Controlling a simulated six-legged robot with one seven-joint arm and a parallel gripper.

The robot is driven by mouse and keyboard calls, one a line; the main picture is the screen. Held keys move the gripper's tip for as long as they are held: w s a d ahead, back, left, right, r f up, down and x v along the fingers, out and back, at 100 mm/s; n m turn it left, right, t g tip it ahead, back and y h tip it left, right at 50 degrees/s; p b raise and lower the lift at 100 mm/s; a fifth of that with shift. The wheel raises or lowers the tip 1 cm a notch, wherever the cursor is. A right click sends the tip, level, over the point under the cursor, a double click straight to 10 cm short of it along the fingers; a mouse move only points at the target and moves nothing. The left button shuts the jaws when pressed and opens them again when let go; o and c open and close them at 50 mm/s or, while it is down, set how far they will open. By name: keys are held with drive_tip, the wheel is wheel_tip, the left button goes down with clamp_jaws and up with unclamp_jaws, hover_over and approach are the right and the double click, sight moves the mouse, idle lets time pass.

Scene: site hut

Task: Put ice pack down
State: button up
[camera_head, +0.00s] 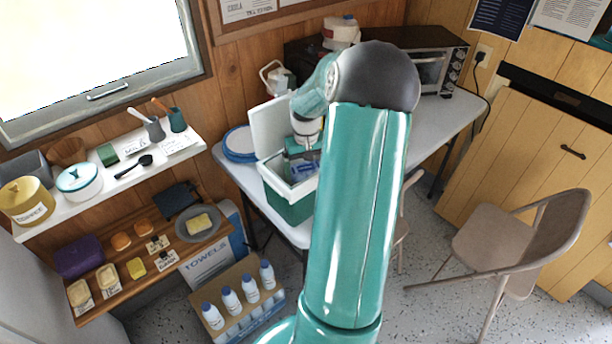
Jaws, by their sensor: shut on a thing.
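A blue ice pack (304,169) shows at the mouth of a green and white cooler box (287,207) on the grey table. My gripper (302,158) points down over the open cooler and is shut on the ice pack. The cooler's white lid (269,126) stands open at the back. My teal arm hides the cooler's right side and part of its opening. I cannot tell whether the ice pack touches the cooler's bottom.
The table (428,128) also bears a toaster oven (431,70) at the back and blue-rimmed plates (239,143) left of the cooler. A folding chair (520,235) stands at right. Shelves with containers line the left wall, above a crate of bottles (238,303).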

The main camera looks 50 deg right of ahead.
sight(306, 176)
drive_tip(key=shift+f, duration=2)
drive_tip(key=shift+f, duration=0.3)
drive_tip(key=o, duration=0.9)
drive_tip(key=shift+c, duration=0.2)
drive_tip(key=shift+r, duration=0.1)
wheel_tip(306, 176, up, 12)
drive_tip(key=shift+f, duration=0.25)
drive_tip(key=shift+a+r, duration=0.1)
drive_tip(key=shift+r, duration=0.4)
